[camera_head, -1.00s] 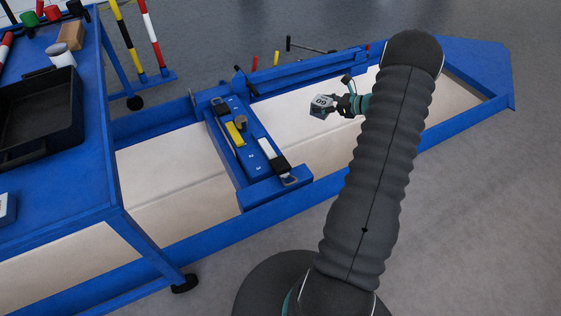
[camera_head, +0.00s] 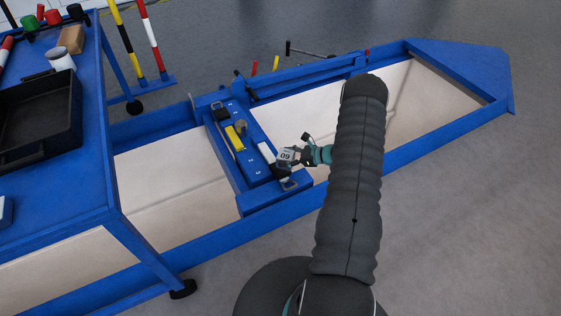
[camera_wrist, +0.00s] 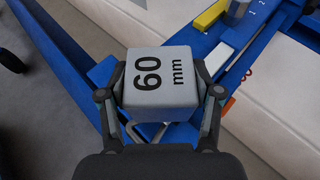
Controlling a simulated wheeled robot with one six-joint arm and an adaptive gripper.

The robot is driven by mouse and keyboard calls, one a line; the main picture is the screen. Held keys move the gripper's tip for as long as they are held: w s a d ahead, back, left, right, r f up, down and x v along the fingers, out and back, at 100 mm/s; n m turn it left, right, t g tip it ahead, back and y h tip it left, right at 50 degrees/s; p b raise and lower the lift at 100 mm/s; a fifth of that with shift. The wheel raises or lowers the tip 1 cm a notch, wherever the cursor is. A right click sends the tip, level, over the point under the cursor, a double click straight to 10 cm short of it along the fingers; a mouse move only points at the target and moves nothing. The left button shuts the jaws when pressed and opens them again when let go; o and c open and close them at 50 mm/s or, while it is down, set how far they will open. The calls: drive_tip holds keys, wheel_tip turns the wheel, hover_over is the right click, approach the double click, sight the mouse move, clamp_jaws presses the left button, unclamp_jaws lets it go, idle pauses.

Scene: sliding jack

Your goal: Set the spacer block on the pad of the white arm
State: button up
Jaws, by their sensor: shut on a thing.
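The spacer block (camera_head: 286,155) is a light grey cube marked "60"; in the wrist view the spacer block (camera_wrist: 161,82) reads "60 mm". My gripper (camera_head: 297,157) is shut on it, with one finger on each side in the wrist view (camera_wrist: 160,92). The block is held over the near end of the blue jack beam. The white arm (camera_head: 266,151) lies on the beam just left of the block, and shows in the wrist view (camera_wrist: 218,58) beyond the block's right side. Its dark pad (camera_head: 276,168) is mostly hidden by the block; I cannot tell whether they touch.
A yellow arm (camera_head: 234,137) and a round knob (camera_head: 241,126) sit farther up the jack beam (camera_head: 256,171). Blue rails (camera_head: 205,225) frame the pit. A blue bench (camera_head: 90,190) with a black tray (camera_head: 38,125) stands at left.

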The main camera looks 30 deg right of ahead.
sight(280, 154)
drive_tip(key=w+f, duration=0.1)
drive_tip(key=w, duration=0.2)
drive_tip(key=w+f, duration=0.1)
drive_tip(key=shift+w+a+f, duration=0.25)
drive_tip(key=shift+a+f, duration=0.05)
drive_tip(key=shift+f, duration=2)
drive_tip(key=shift+f, duration=0.15)
drive_tip(key=o, duration=1.5)
